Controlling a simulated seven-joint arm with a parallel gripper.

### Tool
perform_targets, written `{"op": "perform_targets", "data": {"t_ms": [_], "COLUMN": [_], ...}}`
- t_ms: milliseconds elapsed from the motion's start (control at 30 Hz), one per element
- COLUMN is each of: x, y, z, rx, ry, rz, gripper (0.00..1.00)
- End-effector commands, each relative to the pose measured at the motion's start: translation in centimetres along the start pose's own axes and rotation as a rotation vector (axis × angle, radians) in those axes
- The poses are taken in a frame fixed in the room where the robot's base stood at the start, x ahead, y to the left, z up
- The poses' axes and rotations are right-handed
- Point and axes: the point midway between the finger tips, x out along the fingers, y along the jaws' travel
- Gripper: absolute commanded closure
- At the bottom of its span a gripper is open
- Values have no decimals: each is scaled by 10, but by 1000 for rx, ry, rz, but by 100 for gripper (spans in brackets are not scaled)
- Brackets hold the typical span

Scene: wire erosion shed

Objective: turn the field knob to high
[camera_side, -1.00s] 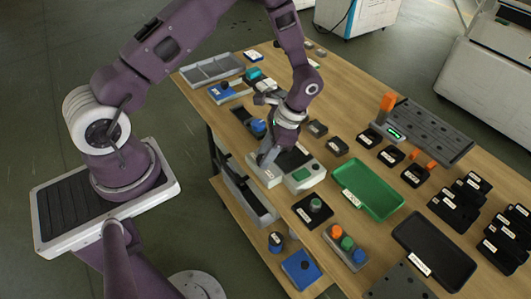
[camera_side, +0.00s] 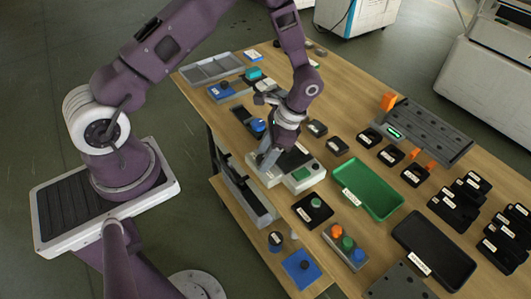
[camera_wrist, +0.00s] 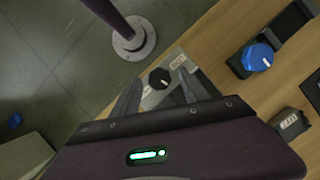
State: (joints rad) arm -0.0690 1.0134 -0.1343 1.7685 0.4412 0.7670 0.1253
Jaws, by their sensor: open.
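A black knob (camera_wrist: 159,78) with a pale mark sits on a light grey unit (camera_wrist: 203,86) with white labels; I take it for the field knob. The label text is too small to read. In the wrist view my gripper (camera_wrist: 158,88) is open, with one finger on each side of the knob. I cannot tell whether the fingers touch it. In the side view my gripper (camera_side: 265,160) points down at the left end of the light grey unit (camera_side: 263,177), near the table's front edge. There the fingers hide the knob.
A blue knob (camera_wrist: 258,57) on a dark base stands to the right in the wrist view. A green tray (camera_side: 347,198) lies further right. Small black boxes (camera_side: 338,146) stand behind.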

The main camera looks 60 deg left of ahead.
Motion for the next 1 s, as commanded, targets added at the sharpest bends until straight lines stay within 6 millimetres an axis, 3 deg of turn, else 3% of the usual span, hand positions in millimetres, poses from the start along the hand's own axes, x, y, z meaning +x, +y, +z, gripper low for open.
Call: {"op": "perform_targets", "data": {"t_ms": [133,433,733,767,800,867,1000], "x": [-10,-65,-71,-71,-70,-67,-59], "y": [0,0,0,0,-1,-4,-7], "z": [-1,-1,0,0,2,7,25], "rx": [0,0,0,-2,-27,-140,-587], "ry": [3,3,0,1,10,55,234], "rz": [-2,-2,0,0,1,5,74], "gripper": [48,48,48,54,60,60,60]}}
